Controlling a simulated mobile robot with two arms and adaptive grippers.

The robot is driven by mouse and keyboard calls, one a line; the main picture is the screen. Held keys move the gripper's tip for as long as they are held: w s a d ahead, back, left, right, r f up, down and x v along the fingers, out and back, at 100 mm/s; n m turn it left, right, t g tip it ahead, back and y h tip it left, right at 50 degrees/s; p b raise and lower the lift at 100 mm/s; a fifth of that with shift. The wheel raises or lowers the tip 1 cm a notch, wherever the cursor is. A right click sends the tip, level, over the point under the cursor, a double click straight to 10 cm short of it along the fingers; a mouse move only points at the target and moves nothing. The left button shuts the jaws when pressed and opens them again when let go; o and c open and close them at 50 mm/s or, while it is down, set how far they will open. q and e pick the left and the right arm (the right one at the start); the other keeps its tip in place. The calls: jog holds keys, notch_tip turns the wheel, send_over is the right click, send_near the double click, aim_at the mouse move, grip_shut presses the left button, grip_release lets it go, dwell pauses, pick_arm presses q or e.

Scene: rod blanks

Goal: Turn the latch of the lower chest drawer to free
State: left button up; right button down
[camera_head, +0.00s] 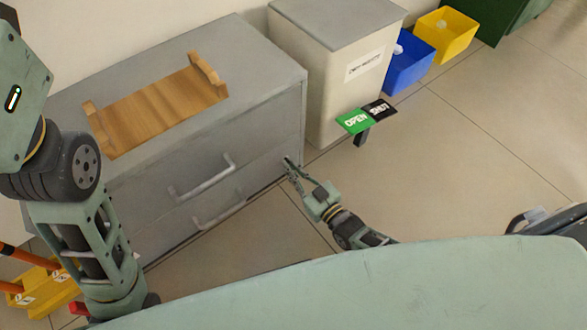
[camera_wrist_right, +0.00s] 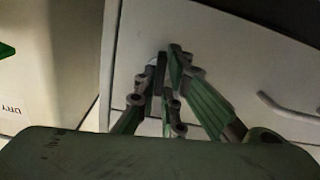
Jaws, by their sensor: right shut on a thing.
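The grey chest (camera_head: 262,95) has two drawers with bar handles, an upper one (camera_head: 205,180) and a lower one (camera_head: 218,212). My right gripper (camera_head: 289,164) is at the right end of the chest front, at the lower drawer. In the right wrist view my right gripper (camera_wrist_right: 168,88) is closed against the drawer front (camera_wrist_right: 225,50), on the small latch. The fingers hide nearly all of the latch, so its angle cannot be told. One drawer handle (camera_wrist_right: 285,110) shows to the right of the fingers. My left arm stands at the left; its gripper is out of view.
A wooden tray (camera_head: 150,108) lies on the chest. A pale bin (camera_head: 322,85) stands right beside the chest, with a green OPEN (camera_head: 355,121) and black SHUT sign in front. Blue (camera_head: 408,65) and yellow (camera_head: 447,35) bins stand further right. The floor in front is clear.

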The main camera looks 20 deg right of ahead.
jog(key=shift+f+m, duration=0.1)
jog(key=shift+m, duration=0.6)
jog(key=c, duration=1.9)
grip_release()
jog(key=shift+o, duration=0.2)
jog(key=shift+s, duration=0.1)
jog(key=v, duration=1.2)
